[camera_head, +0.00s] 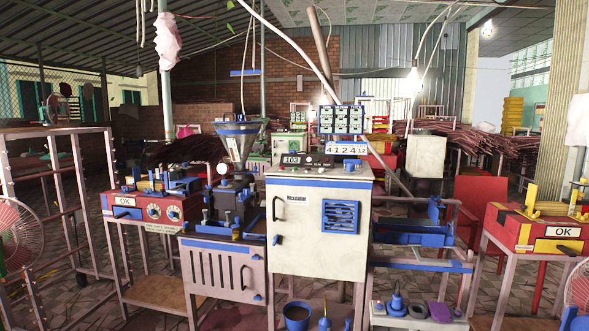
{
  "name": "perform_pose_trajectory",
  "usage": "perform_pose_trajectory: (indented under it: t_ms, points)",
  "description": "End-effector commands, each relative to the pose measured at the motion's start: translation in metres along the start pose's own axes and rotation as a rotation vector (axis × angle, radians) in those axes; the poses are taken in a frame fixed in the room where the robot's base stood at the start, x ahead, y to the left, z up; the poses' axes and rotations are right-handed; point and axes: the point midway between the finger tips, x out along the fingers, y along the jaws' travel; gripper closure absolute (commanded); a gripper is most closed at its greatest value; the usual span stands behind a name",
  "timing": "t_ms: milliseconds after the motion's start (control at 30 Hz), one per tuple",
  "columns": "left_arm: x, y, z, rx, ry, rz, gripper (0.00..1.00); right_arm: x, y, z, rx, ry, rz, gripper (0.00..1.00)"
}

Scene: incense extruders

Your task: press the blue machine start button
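The machine in the middle has a cream cabinet (300,245) with blue trim and a blue vent grille (340,216). A dark control panel (306,160) with a small display and small round knobs or buttons sits on its top front edge. A blue part (349,165) sits to the right of this panel. A blue-rimmed metal hopper (238,140) stands at the machine's left. Which of these small parts is the start button is too small to tell. Neither of my grippers is clearly seen in this view.
A red machine marked OK (155,208) stands on a frame at the left, and another red OK machine (540,231) at the right. A blue bucket (297,316) is on the floor in front. A low stand (425,322) holds small tools. Fans stand at both sides.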

Motion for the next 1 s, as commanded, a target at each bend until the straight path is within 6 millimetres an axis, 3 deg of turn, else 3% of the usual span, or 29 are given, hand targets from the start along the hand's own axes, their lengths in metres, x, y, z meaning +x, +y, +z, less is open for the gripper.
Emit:
perform_pose_trajectory:
  t_ms: [33, 133, 1000]
  points:
    - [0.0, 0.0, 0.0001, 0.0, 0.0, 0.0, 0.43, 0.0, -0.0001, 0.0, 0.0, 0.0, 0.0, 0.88]
    - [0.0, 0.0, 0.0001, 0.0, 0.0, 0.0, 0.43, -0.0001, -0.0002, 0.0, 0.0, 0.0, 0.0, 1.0]
    - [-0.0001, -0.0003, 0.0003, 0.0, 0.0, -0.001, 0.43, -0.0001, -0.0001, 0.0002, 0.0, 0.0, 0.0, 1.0]
